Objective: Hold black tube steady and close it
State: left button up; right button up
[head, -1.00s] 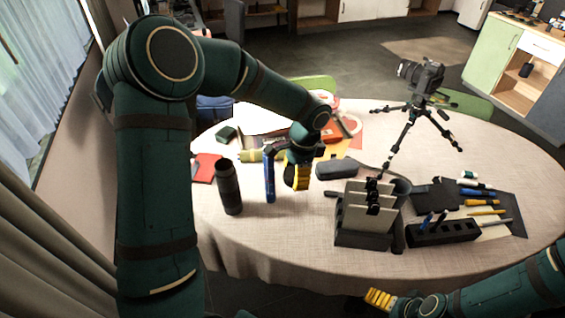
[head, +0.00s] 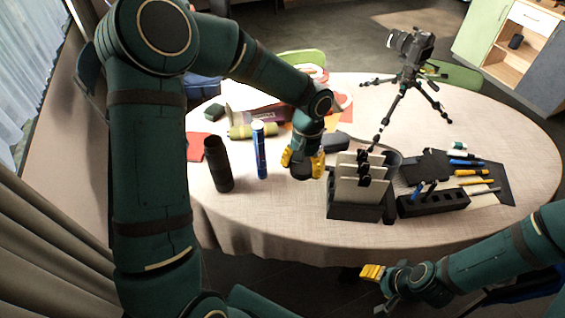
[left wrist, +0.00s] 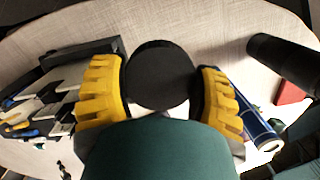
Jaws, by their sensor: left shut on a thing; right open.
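The black tube (head: 218,165) stands upright on the left part of the table; whether its top is open is too dark to tell. It also shows at the upper right of the left wrist view (left wrist: 285,64). My left gripper (head: 303,165) is to the right of the tube, apart from it, with yellow fingers pointing down. It is shut on a black round piece (left wrist: 160,76) that looks like a cap, seen between both fingers in the left wrist view. My right gripper (head: 373,273) is open and empty, off the table's front edge, low in the head view.
A blue tube (head: 259,152) stands between the black tube and my left gripper. A card holder (head: 358,190) and a black pen block (head: 432,203) stand to the right. A tripod with camera (head: 405,75) is behind. The front table edge (head: 290,245) is clear.

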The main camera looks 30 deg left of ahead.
aim_at(215, 153)
jog(key=u, duration=1.65)
jog(key=i+l, duration=0.15)
jog(key=i, duration=0.15)
jog(key=i+l, duration=0.2)
jog(key=i, duration=0.15)
